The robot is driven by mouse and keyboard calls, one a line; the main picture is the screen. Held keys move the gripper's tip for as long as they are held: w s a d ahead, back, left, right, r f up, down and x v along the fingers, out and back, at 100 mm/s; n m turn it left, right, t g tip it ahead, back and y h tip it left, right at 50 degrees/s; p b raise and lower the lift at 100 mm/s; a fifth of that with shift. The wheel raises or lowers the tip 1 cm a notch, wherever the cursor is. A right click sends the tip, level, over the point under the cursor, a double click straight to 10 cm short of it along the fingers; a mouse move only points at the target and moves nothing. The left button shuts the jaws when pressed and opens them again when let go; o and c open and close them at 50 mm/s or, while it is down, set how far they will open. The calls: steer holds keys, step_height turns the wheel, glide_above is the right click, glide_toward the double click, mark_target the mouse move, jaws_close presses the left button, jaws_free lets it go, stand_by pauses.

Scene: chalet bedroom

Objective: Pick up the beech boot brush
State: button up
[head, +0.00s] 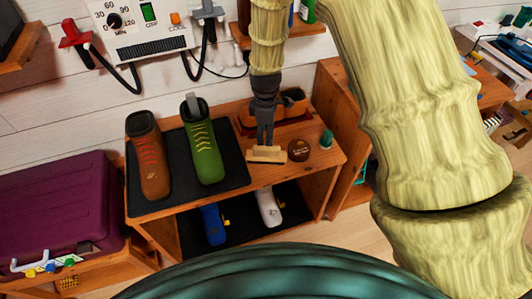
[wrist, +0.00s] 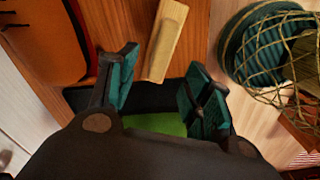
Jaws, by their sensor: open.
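The beech boot brush (head: 266,155) is a pale wooden block lying on the bench top, right of the black mat. In the wrist view the brush (wrist: 165,40) shows as a long pale bar just beyond the fingertips, roughly between their lines. My gripper (head: 265,142) points down over the bench, close above and behind the brush. In the wrist view my gripper (wrist: 160,78) has its two teal-padded fingers spread apart, with nothing between them. Whether the fingers touch the brush cannot be told. The bristles are not visible.
A round brown tin (head: 299,150) and a small green item (head: 326,140) stand right of the brush. A brown boot (head: 149,155) and a green boot (head: 203,140) stand on the mat (head: 235,180) to the left.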

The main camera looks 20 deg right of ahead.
mark_target(267, 149)
step_height(267, 149, down, 2)
steer(key=shift+f, duration=0.15)
steer(key=shift+s+d+f+p, duration=0.15)
steer(key=shift+f+p, duration=0.8)
steer(key=shift+f, duration=2.35)
jaws_close()
